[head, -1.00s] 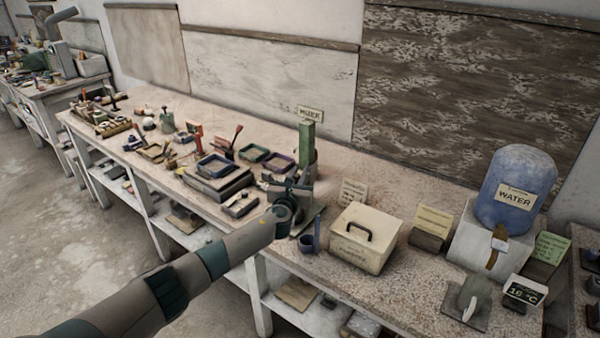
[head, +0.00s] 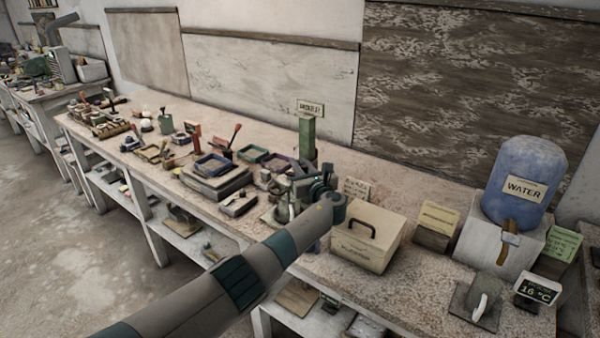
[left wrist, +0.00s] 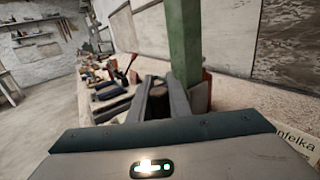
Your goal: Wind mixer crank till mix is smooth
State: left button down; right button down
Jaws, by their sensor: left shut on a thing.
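The mixer is a green post (head: 307,142) standing on the bench, with a small sign at its top; the post also shows in the left wrist view (left wrist: 183,35). My left gripper (head: 299,188) is at the foot of the post, in front of it. In the left wrist view its fingers (left wrist: 157,104) are closed around a dark, brownish knob (left wrist: 157,88), which looks like the crank's handle. My arm and gripper hide most of the mixer's lower part. The mix does not show, so I cannot tell its texture. My right gripper is out of view.
A cream box (head: 365,238) with a dark handle stands close on the right of my left gripper. Farther right is a blue water tank (head: 524,175). Trays and moulds (head: 213,165) crowd the bench on the left. The floor (head: 60,230) in front is clear.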

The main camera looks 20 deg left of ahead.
pick_arm(q)
jog(key=shift+w, duration=0.1)
dwell(0.3)
jog(key=c, duration=1.6)
grip_release()
jog(key=shift+c, duration=0.2)
jog(key=shift+v, duration=0.8)
jog(key=b+v, duration=0.2)
jog(key=v, duration=1.4)
jog(key=shift+w+d, duration=0.2)
jog(key=shift+r, duration=0.1)
